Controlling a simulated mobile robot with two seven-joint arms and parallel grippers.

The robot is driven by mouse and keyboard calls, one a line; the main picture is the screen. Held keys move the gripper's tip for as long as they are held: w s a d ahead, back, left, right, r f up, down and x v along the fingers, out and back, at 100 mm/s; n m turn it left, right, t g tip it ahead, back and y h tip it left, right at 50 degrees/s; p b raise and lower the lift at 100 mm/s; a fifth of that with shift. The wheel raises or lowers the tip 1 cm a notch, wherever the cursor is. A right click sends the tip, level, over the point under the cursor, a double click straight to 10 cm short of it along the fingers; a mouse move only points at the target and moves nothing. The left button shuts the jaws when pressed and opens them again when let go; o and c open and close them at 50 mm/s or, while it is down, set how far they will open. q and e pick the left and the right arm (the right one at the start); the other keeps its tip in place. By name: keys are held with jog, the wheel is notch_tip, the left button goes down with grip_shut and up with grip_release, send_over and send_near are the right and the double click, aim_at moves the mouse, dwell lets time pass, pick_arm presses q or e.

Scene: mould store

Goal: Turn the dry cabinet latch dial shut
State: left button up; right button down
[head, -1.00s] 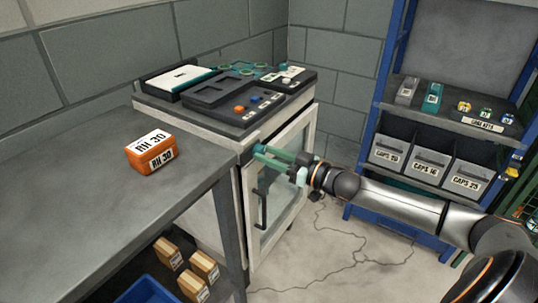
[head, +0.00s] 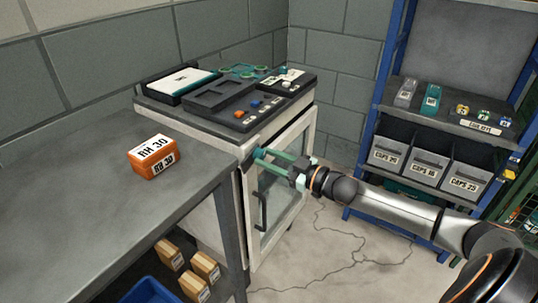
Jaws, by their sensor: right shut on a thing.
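The dry cabinet (head: 303,135) stands in the middle, a pale box with a glass door (head: 285,180) and a dark vertical handle (head: 261,210). The door looks closed against its frame. The latch dial (head: 257,153) is a small dark piece at the door's upper left corner, mostly covered by my fingers. My right gripper (head: 262,158) reaches in from the right with its long green fingers shut on the dial. The dial's exact angle is hidden. My left gripper is out of view.
A grey bench (head: 75,200) with an orange RH 30 box (head: 153,157) adjoins the cabinet on the left. A black tray (head: 220,93) and small items lie on the cabinet top. A blue shelf rack (head: 372,110) with bins stands right. The cracked floor between is clear.

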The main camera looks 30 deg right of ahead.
jog(key=n+p, duration=0.1)
jog(key=n, duration=0.2)
jog(key=shift+r+n, duration=0.1)
jog(key=shift+n, duration=0.3)
jog(key=n+p, duration=0.1)
jog(key=n, duration=0.2)
jog(key=shift+n, duration=0.3)
jog(key=n, duration=0.3)
jog(key=shift+n, duration=2.2)
jog(key=c, duration=0.5)
grip_release()
jog(key=shift+s+d, duration=0.1)
